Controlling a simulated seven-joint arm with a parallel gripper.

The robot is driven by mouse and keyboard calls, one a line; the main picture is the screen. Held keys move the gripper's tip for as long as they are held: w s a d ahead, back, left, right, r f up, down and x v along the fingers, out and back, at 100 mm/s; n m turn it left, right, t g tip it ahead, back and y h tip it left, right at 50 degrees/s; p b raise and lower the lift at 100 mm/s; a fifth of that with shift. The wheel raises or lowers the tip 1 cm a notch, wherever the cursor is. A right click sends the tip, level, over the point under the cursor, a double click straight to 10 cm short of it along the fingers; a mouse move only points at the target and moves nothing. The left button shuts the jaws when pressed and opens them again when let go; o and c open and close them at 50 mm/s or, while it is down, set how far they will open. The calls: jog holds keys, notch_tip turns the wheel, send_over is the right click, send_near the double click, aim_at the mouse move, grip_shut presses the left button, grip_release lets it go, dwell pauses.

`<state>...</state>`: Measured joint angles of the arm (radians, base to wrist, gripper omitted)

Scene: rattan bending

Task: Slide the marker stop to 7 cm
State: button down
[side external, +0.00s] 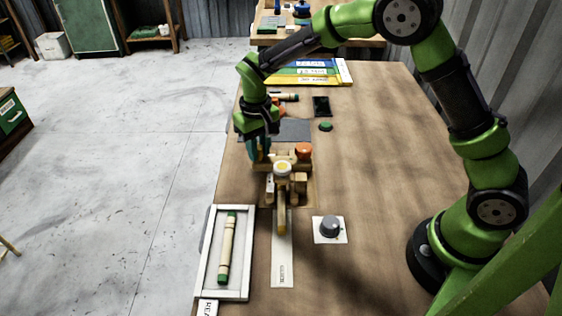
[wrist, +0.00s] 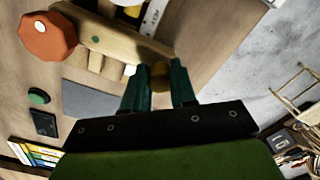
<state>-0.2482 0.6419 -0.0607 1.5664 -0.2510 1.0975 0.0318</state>
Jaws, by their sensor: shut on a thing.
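My gripper (side external: 259,153) points down at the left end of the wooden bending jig (side external: 290,189). In the wrist view my two dark green fingers (wrist: 160,88) are shut on a small brown rounded piece (wrist: 160,77) beside the jig's wooden bar (wrist: 108,35). I cannot tell for sure whether this piece is the marker stop. The jig carries an orange knob (side external: 304,150), also large in the wrist view (wrist: 48,37), and a yellow-topped post (side external: 282,167). A white strip (side external: 282,264) runs from the jig toward the front; its marks are too small to read.
A white-framed tray (side external: 247,266) holds a green-ended rattan piece (side external: 227,248) at front left. A grey dial (side external: 330,226) sits on a white card. A green button (side external: 326,127), a dark box (side external: 321,106) and coloured boards (side external: 310,72) lie farther back. The table's right side is clear.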

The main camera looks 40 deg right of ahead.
jog(key=shift+w+d, duration=0.65)
jog(key=shift+w, duration=0.05)
jog(key=c, duration=0.9)
grip_release()
jog(key=shift+r, duration=0.1)
notch_tip(320, 180, up, 17)
